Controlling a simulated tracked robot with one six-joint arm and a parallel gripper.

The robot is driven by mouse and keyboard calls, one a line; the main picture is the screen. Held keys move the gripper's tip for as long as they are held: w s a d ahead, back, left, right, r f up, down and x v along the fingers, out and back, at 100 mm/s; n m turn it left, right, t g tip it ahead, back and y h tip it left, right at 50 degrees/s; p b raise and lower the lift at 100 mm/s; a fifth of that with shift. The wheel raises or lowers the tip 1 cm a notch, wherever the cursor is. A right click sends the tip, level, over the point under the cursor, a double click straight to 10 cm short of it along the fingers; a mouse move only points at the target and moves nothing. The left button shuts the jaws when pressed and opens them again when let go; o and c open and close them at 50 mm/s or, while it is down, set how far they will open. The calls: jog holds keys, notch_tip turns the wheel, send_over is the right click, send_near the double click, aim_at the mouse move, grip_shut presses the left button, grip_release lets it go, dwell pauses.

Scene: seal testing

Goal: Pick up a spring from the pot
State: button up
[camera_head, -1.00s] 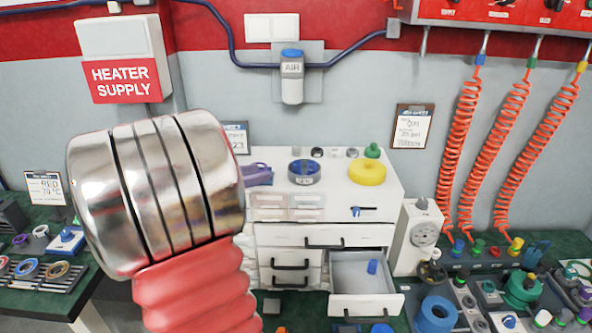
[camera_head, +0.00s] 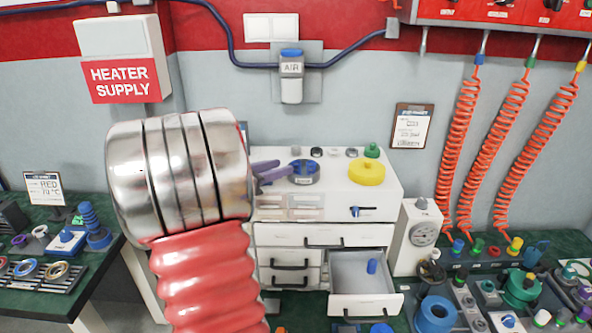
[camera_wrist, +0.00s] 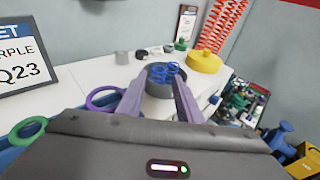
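The pot (camera_head: 304,179) is a short dark grey cylinder on top of the white drawer cabinet. Blue springs (camera_wrist: 163,69) show at its mouth in the wrist view, where the pot (camera_wrist: 159,89) is straight ahead. The springs overlap, so I cannot tell them apart. My gripper (camera_head: 281,169) has two purple fingers and is just left of the pot in the head view. In the wrist view my gripper (camera_wrist: 160,74) is open, with one finger on each side of the pot and springs in the picture. No spring is visibly held; contact cannot be told.
A yellow ring-shaped piece (camera_head: 367,172) sits right of the pot. Several small caps and a green knob (camera_head: 371,151) stand behind. A lower drawer (camera_head: 362,284) is pulled out with a blue piece inside. A sign (camera_wrist: 22,48) stands at left in the wrist view.

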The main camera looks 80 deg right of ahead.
aim_at(293, 164)
jog(key=shift+x, duration=2.55)
jog(key=shift+w+d+f, duration=0.1)
jog(key=shift+w, duration=0.05)
jog(key=shift+c, duration=0.3)
jog(key=c, duration=0.7)
